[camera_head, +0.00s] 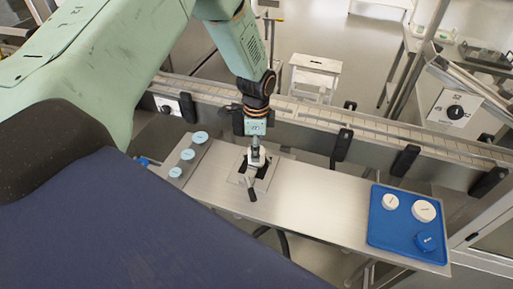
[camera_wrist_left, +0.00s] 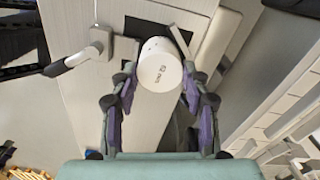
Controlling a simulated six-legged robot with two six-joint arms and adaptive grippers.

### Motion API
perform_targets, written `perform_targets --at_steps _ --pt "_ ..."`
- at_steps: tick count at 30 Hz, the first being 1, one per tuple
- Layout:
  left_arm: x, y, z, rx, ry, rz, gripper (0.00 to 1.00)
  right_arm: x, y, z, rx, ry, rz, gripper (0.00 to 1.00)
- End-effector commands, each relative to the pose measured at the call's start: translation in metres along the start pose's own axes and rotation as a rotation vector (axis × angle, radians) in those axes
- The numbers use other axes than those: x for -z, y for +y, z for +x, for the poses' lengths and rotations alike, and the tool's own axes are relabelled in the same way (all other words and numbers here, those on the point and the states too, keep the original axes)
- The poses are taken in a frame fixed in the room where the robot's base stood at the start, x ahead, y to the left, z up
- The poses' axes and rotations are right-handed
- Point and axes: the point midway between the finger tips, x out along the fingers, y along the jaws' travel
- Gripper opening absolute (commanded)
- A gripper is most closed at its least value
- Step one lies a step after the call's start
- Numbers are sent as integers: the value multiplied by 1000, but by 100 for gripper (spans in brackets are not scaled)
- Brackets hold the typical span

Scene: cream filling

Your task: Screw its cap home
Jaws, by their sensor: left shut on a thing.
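My left gripper (camera_head: 256,145) points down over the metal fixture at the middle of the bench. In the left wrist view its purple-padded fingers (camera_wrist_left: 159,80) are shut around a round white cap (camera_wrist_left: 158,64) with small print on its top. The cap is seen from above, so whatever is under it is hidden, and I cannot tell how far down it sits. A clamp with a dark-tipped handle (camera_head: 252,192) stands in front of the gripper; its handle also shows in the left wrist view (camera_wrist_left: 75,60). My right gripper is not in view.
Several pale-blue-capped jars (camera_head: 187,154) stand on a strip at the left. A conveyor (camera_head: 310,112) runs behind. The bench between fixture and tray is clear.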

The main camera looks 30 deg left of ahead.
Motion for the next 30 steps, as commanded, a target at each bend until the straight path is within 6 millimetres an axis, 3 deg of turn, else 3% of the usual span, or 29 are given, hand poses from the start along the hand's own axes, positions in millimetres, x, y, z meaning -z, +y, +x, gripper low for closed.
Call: perform_targets --at_steps 9,19,24,30 --pt "0 0 0 -1 0 29 19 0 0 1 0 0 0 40" --pt "0 0 2 0 0 377 20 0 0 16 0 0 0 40" --pt "0 1 1 -1 0 493 0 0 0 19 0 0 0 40" --pt "0 1 0 -1 -1 504 0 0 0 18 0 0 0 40"
